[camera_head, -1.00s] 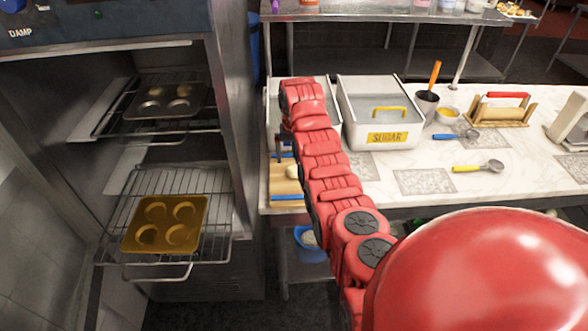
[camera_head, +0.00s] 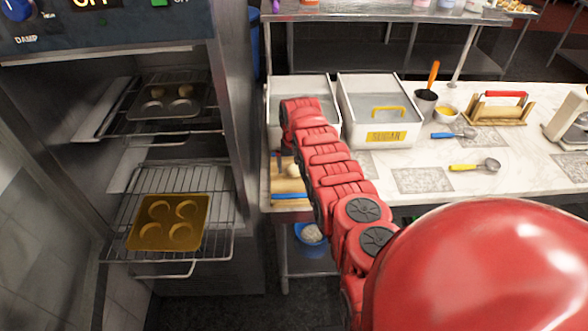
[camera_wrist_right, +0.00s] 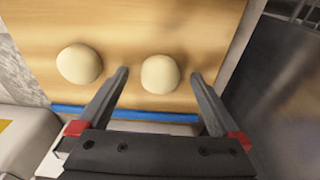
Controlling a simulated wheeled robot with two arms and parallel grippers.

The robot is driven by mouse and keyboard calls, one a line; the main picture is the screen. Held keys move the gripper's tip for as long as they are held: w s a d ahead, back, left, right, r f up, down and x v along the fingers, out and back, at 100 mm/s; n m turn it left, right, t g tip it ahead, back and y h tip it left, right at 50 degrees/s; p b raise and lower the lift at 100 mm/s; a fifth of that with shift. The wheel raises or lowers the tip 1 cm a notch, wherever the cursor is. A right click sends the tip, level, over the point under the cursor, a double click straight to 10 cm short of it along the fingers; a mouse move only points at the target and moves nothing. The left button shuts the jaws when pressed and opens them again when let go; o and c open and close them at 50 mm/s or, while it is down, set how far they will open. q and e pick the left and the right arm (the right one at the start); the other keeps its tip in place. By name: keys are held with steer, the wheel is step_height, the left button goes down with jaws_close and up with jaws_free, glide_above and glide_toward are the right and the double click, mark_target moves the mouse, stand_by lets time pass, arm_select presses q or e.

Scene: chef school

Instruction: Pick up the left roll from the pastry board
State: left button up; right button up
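The pastry board (camera_wrist_right: 200,25) is light wood with a blue strip along one edge. Two pale round rolls lie on it in the right wrist view. One roll (camera_wrist_right: 160,74) sits between the fingertips of my right gripper (camera_wrist_right: 159,76), with a gap to each finger. The other roll (camera_wrist_right: 79,63) lies to the left, outside the fingers. My right gripper is open and empty. In the head view, my red right arm covers much of the board (camera_head: 289,186); one roll (camera_head: 292,170) shows partly beside the arm, and I cannot tell which. My left gripper is out of view.
White bins, one a sugar bin (camera_head: 388,133), stand behind the board. An oven with racks and a muffin tin (camera_head: 168,223) is at left. Measuring spoons (camera_head: 475,167) lie on the marble counter. A blue bowl (camera_head: 311,236) is on the shelf below.

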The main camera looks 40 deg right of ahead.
steer(key=c, duration=1.3)
steer(key=shift+o, duration=0.2)
